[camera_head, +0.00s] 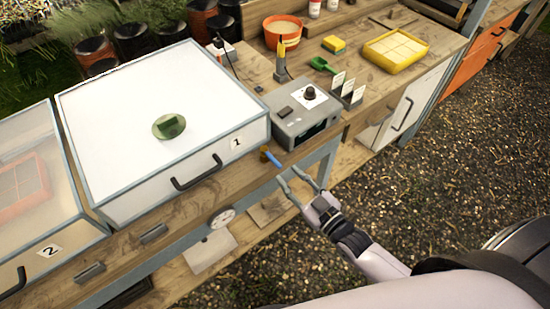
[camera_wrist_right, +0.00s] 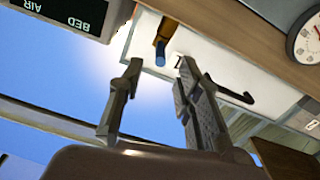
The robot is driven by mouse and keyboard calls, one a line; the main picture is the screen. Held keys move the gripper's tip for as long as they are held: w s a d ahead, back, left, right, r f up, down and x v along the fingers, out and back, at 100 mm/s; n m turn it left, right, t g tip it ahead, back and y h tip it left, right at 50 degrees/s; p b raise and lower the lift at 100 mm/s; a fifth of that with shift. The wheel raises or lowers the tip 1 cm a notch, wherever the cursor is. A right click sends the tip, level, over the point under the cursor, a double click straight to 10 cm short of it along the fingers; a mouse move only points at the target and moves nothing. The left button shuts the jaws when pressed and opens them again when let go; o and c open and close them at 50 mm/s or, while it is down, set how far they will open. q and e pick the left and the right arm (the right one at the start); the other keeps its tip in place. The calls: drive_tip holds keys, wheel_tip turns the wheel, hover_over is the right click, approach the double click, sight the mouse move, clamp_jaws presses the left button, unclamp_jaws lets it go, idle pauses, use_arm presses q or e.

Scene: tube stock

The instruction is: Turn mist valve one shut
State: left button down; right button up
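The mist valve near box 1 has a brass body and a blue lever (camera_head: 272,159). It sits on the wooden bench front, below the grey control box. The lever slants down and to the right in the head view. The valve (camera_wrist_right: 161,45) also shows in the right wrist view, beyond and between the fingertips. My right gripper (camera_head: 297,178) is open and empty, a short way right of and below the lever, apart from it. Its fingers (camera_wrist_right: 158,68) stand spread in the wrist view. My left gripper is not in view.
A white-lidded box labelled 1 (camera_head: 120,128), with a black handle (camera_head: 197,172), stands left of the valve. The grey control box (camera_head: 303,112) is just above it. A round gauge (camera_head: 221,218) hangs lower left. Open space over gravel (camera_head: 430,185) lies to the right.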

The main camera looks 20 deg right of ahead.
sight(267, 153)
drive_tip(key=p+x, duration=0.1)
drive_tip(key=x, duration=0.6)
drive_tip(key=shift+w+a, duration=0.1)
drive_tip(key=shift+c, duration=0.3)
clamp_jaws()
idle(0.4)
